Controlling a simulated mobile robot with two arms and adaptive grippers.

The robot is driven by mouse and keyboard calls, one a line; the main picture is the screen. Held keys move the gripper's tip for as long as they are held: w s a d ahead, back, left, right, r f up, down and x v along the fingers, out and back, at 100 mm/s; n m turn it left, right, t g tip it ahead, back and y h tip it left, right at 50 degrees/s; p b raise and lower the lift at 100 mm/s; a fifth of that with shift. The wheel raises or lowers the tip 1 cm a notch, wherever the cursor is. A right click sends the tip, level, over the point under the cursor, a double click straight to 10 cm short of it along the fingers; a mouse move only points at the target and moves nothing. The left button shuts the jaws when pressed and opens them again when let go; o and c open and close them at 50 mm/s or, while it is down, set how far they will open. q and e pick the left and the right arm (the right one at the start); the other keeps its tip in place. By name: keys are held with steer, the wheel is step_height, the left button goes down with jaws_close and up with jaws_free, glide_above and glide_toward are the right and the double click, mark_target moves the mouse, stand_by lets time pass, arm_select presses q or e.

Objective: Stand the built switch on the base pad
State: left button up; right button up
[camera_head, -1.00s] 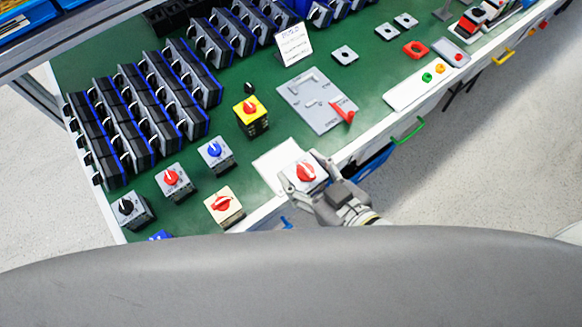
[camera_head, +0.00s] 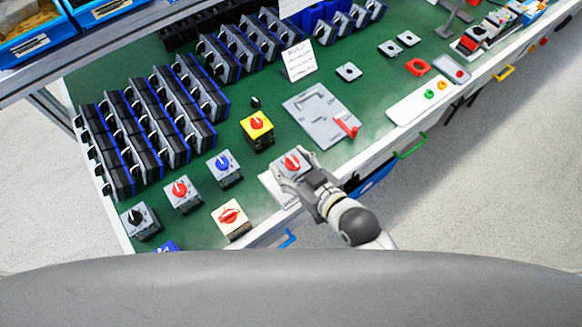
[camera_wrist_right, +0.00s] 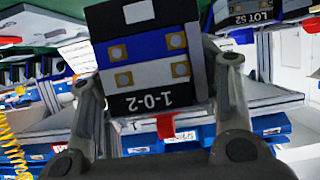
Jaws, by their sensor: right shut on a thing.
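My right gripper (camera_head: 293,170) is shut on the built switch (camera_head: 291,161), a grey-faced block with a red knob facing up in the head view. The gripper holds it over the white base pad (camera_head: 272,187), covering much of the pad. I cannot tell whether its underside touches the pad. In the right wrist view the switch (camera_wrist_right: 150,72) sits between both fingers of the right gripper (camera_wrist_right: 160,80); its side shows a blue band, terminals and an upside-down "1-0-2" label. My left gripper is not in view.
A yellow switch (camera_head: 257,130), a blue-knob switch (camera_head: 224,168), a red-knob switch (camera_head: 181,194) and a cream switch (camera_head: 230,219) stand left of the pad. A grey tray with a red lever (camera_head: 318,112) lies behind. Black modules (camera_head: 150,110) fill the far left.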

steer(key=shift+w+a+f, duration=0.15)
steer(key=shift+w+f, duration=0.55)
steer(key=shift+f, duration=1.6)
steer(key=shift+f, duration=0.15)
steer(key=o, duration=1)
steer(key=shift+o, duration=0.2)
steer(key=shift+s+d, duration=0.25)
steer(key=shift+s, duration=0.1)
steer(key=b+v, duration=0.1)
steer(key=v, duration=1)
steer(key=shift+r, duration=0.25)
